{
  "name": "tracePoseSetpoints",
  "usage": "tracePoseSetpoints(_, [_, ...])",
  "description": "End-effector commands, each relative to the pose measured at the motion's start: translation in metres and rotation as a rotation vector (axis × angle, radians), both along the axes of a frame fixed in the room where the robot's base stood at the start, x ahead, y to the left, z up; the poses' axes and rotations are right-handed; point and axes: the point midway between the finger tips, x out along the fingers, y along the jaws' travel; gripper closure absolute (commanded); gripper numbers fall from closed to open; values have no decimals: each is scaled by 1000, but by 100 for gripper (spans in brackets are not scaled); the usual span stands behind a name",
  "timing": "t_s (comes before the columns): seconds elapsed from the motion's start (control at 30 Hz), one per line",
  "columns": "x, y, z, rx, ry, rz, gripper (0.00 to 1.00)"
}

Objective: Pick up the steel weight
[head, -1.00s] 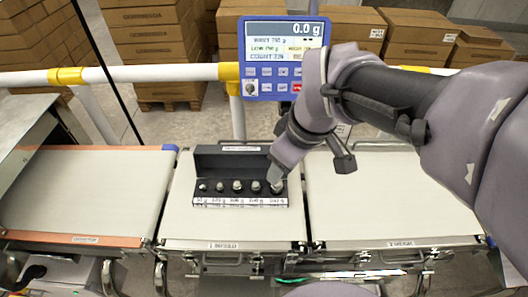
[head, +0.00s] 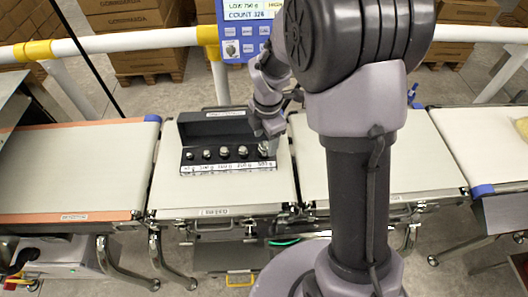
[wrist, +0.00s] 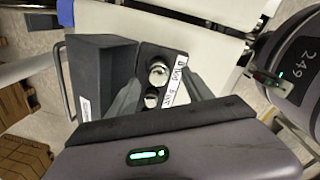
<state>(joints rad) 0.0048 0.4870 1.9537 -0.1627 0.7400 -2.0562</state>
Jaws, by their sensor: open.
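A black weight case (head: 217,124) with its lid up stands on the middle belt and holds several steel weights in a row, growing larger to the right. The largest steel weight (head: 263,149) is at the right end; it also shows in the wrist view (wrist: 159,72), with a smaller weight (wrist: 152,100) beside it. My gripper (head: 268,132) is over the right end of the case. In the wrist view my gripper (wrist: 160,82) is open, with one finger on each side of the largest weight. Whether the fingers touch it I cannot tell.
The raised lid (wrist: 100,75) stands close beside one finger. A blue display (head: 240,45) and a white rail (head: 130,42) are behind the belts. The left belt (head: 75,175) is bare. My arm hides part of the right belt.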

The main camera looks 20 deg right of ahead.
Motion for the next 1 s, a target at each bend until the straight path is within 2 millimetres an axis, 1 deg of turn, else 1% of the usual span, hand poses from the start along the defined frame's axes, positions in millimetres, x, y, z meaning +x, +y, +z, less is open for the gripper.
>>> tracePoseSetpoints(0.1, [3, 0, -25, 0, 3, 0, 40])
tracePoseSetpoints(0.2, [5, 1, -45, 0, 4, -1, 40])
tracePoseSetpoints(0.27, [6, 1, -49, 1, 1, -1, 40])
tracePoseSetpoints(0.43, [6, 1, -46, 0, 0, -1, 40])
tracePoseSetpoints(0.73, [6, 1, -46, 0, 0, -1, 99])
tracePoseSetpoints(1.0, [7, 1, -45, 0, -1, -1, 100])
